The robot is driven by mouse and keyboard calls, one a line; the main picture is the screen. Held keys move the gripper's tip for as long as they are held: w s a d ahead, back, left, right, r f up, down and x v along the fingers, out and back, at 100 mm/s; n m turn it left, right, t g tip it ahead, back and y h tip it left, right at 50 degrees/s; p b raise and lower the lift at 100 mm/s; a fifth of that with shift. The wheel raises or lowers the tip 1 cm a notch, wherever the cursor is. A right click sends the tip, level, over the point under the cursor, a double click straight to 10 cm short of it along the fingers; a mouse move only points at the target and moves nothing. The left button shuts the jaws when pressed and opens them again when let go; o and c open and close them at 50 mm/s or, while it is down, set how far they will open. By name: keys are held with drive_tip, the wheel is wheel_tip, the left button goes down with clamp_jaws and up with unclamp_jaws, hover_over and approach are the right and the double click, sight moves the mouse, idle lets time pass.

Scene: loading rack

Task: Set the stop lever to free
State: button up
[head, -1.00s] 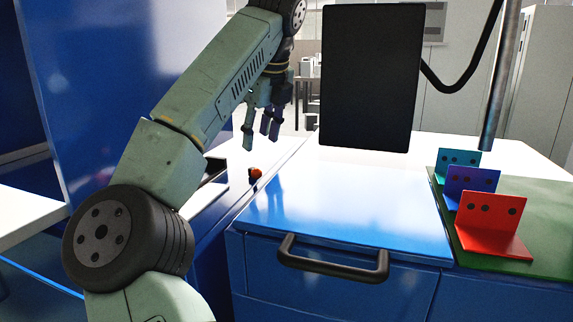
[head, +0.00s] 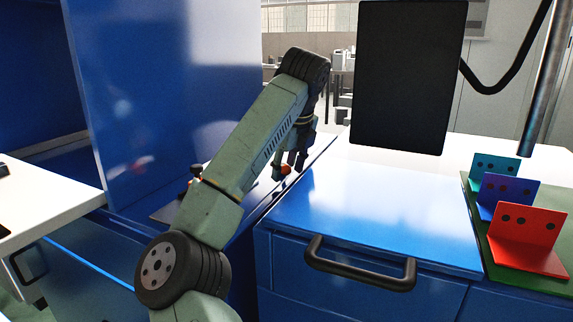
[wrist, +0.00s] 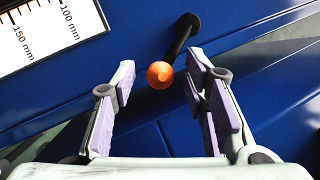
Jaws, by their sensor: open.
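The stop lever (wrist: 180,40) is a dark rod with an orange ball knob (wrist: 159,75). In the wrist view the knob lies just ahead of my gripper (wrist: 160,78), between the lines of its two fingers, and the rod runs up and to the right from it. My gripper is open, with lilac pads apart and nothing held between them. In the head view my gripper (head: 288,168) is beside the orange knob (head: 286,169), partly hidden behind my arm. Whether the fingers touch the knob cannot be told.
A white scale plate with millimetre marks (wrist: 45,30) lies at upper left in the wrist view. A blue drawer cabinet with a black handle (head: 360,268) stands right of my arm. A dark panel (head: 408,75) hangs behind it. Teal, blue and red brackets (head: 525,232) stand at right.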

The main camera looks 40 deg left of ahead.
drive_tip(key=shift+c, duration=0.5)
clamp_jaws()
idle(0.3)
